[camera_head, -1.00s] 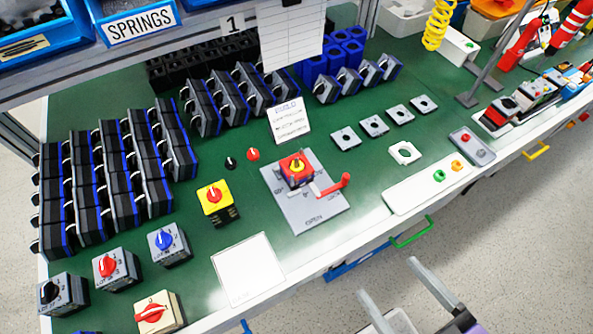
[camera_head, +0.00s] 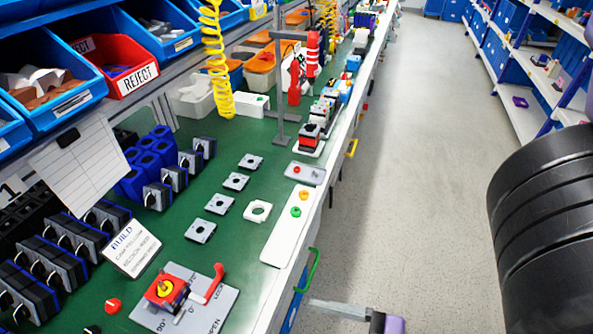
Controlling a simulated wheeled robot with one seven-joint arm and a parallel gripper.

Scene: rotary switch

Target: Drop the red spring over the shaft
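The switch assembly with a red body and a yellow top (camera_head: 167,291) sits on a grey fixture plate (camera_head: 206,316) at the bottom left of the head view. A small dark shaft seems to stand at its centre, too small to make out well. A red-handled lever (camera_head: 215,284) stands beside it on the plate. I cannot pick out a red spring. Part of what looks like my gripper, a grey finger (camera_head: 342,309) with a purple piece, shows at the bottom edge, right of the bench and away from the fixture. The rest is cut off, so its opening and contents are hidden.
Blue bins and a red REJECT bin (camera_head: 131,65) line the back left. Grey square plates (camera_head: 219,204) and a white tray with buttons (camera_head: 287,228) lie on the green bench. A BUILD card (camera_head: 131,248) stands behind the fixture. The aisle floor (camera_head: 420,130) is open.

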